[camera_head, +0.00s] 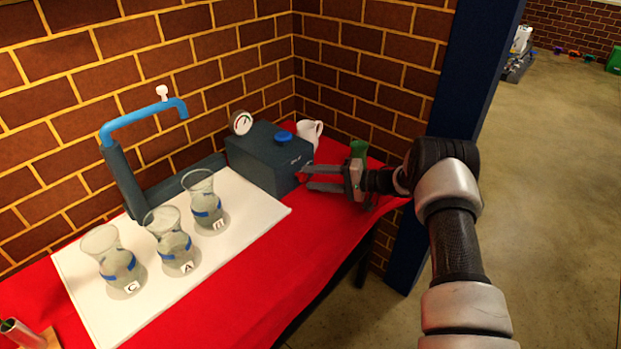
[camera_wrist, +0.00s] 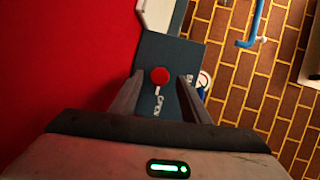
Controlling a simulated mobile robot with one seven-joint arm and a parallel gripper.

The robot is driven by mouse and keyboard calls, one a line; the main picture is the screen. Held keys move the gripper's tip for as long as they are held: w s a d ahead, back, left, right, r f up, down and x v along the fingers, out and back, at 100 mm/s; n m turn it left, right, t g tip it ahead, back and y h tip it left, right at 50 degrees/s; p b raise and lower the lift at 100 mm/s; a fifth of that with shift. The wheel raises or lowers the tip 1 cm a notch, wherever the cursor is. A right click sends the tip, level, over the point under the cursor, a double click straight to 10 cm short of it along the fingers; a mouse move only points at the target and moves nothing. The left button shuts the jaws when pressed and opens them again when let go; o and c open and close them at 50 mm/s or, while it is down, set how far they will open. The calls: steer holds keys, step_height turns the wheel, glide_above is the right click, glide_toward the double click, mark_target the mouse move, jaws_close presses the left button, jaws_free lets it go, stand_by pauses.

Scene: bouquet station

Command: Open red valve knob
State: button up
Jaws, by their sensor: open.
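The red valve knob (camera_wrist: 160,76) is round and sits on the face of a dark blue-grey box (camera_wrist: 178,54), above white lettering that reads "OPEN". My gripper (camera_head: 308,178) is open and empty at the right side of the box. In the wrist view my gripper (camera_wrist: 158,84) has one finger on each side of the knob in the picture. I cannot tell whether either finger touches it.
A blue knob (camera_head: 284,136) and a gauge (camera_head: 241,122) are on the box. Three glass vases with blue bands, one of them (camera_head: 202,202) nearest the box, stand on a white mat (camera_head: 258,212). A white pitcher (camera_head: 310,134) and a green object (camera_head: 358,149) are behind my gripper.

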steer(key=p+v, duration=0.1)
steer(key=v, duration=1.5)
steer(key=shift+f, duration=0.1)
